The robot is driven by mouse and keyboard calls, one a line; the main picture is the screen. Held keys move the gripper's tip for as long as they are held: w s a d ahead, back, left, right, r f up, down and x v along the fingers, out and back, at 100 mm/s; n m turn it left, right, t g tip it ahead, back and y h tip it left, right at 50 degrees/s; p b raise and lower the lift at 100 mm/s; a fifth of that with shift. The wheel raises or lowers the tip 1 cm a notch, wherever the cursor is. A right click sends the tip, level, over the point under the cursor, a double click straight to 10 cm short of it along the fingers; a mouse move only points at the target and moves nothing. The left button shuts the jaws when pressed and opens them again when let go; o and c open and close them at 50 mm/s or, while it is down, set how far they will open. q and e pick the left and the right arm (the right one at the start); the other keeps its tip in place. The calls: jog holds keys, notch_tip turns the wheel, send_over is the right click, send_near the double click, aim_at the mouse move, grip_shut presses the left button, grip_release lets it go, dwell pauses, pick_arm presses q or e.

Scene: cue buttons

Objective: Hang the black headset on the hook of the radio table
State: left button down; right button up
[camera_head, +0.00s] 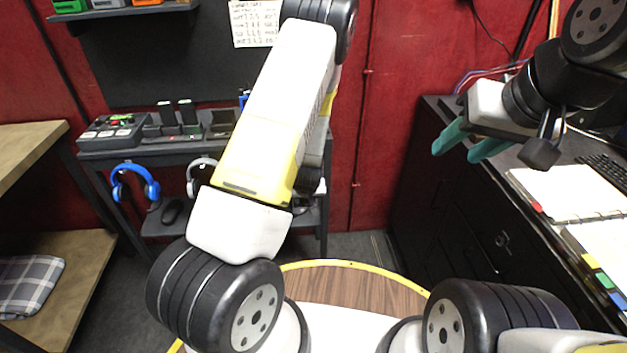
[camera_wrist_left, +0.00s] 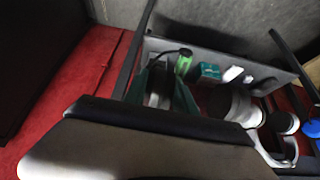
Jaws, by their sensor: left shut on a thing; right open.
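The radio table (camera_head: 120,150) stands against the red wall in the head view, with radio gear on top. A blue headset (camera_head: 135,182) and a white headset (camera_head: 200,175) hang along its front edge. My left arm crosses in front of the table's right part and hides my left gripper there. In the left wrist view my left gripper (camera_wrist_left: 165,92) has its teal fingers shut around a dark thing, seemingly the black headset (camera_wrist_left: 159,88), mostly hidden by shadow. I cannot make out the free hook. My right gripper (camera_head: 468,145) is open and empty at the upper right.
A black cabinet desk (camera_head: 455,215) with open binders (camera_head: 575,190) stands below my right gripper. A wooden shelf (camera_head: 70,255) with a plaid cloth (camera_head: 28,283) is at the left. A small shelf (camera_head: 130,10) hangs above.

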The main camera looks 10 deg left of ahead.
pick_arm(q)
jog(key=shift+w+a+f, duration=0.1)
jog(key=shift+f, duration=0.5)
jog(key=w+a+f, duration=0.2)
jog(key=w+a, duration=0.1)
jog(key=w, duration=0.7)
dwell(0.7)
jog(key=shift+w+f, duration=0.1)
dwell(0.4)
jog(key=c, duration=0.9)
grip_release()
